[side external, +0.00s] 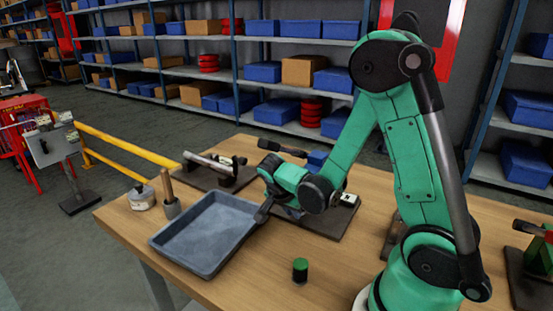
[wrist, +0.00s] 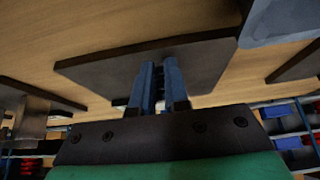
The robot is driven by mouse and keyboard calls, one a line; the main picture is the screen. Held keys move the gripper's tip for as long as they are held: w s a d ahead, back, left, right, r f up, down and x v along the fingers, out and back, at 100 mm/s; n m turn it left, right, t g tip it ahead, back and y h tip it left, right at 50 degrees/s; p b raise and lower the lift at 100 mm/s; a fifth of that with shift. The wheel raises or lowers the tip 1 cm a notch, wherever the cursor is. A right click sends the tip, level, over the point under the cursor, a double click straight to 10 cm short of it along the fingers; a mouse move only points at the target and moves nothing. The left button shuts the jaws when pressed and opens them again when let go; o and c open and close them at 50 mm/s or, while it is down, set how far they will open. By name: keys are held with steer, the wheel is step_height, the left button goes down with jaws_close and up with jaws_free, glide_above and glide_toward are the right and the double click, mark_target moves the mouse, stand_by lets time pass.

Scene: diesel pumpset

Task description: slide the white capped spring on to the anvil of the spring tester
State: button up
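I cannot make out the white capped spring in either view. A dark base plate (side external: 315,222) with a small white-faced block (side external: 348,199) lies right of the tray, partly behind my arm. This may be the spring tester; its anvil cannot be made out. My gripper (side external: 263,212) is low beside the tray's right edge. In the wrist view, my gripper's two blue-grey fingers (wrist: 160,63) are close together over a dark plate (wrist: 212,62). A narrow dark gap shows between them; whether they hold anything is hidden.
A grey tray (side external: 205,268) lies left of my gripper. A green-capped cylinder (side external: 300,271) stands near the front. Front wood is mostly clear.

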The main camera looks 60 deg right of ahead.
steer(key=shift+d, duration=0.8)
stand_by(0.4)
steer(key=shift+a+r, duration=1.5)
steer(key=a+r, duration=0.3)
steer(key=r, duration=1.2)
steer(key=a+f+n+t+y, duration=0.5)
steer(key=a+n, duration=0.4)
steer(key=n, duration=0.9)
steer(key=shift+a+f+t+y, duration=0.2)
steer(key=shift+f+t+y, duration=0.3)
steer(key=shift+t, duration=0.6)
